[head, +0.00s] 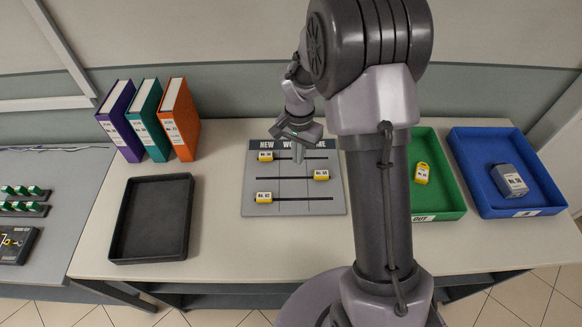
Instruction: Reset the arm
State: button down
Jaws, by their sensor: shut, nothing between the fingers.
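My gripper (298,152) is in the head view, above the upper part of a grey board (255,190) on the table. It is shut and looks empty. My arm stands in front of the right part of the scene and hides some of the table and the left part of the green tray. No hose shows near the gripper.
The board carries yellow tags on three lines. A black tray (121,250) looks empty. Purple (118,122), teal (148,120) and orange (180,120) binders stand behind it. A green tray (450,190) holds a yellow item (422,173); a blue tray (477,185) holds a grey box (510,181).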

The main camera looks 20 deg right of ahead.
jog(key=shift+r, duration=0.1)
jog(key=s+a+r+n+t+b, duration=0.25)
jog(key=s+a+r+b, duration=0.25)
jog(key=s+r+b, duration=0.45)
jog(key=s+a+r+n+t+y+b, duration=0.1)
jog(key=s+a+n+t+y+b, duration=0.1)
jog(key=s, duration=1.2)
jog(key=a+t+b, duration=0.1)
jog(key=a, duration=0.1)
jog(key=shift+a+n, duration=0.3)
jog(key=shift+n, duration=0.05)
jog(key=shift+w, duration=0.1)
dwell(0.5)
jog(key=shift+d, duration=0.1)
dwell(1.4)
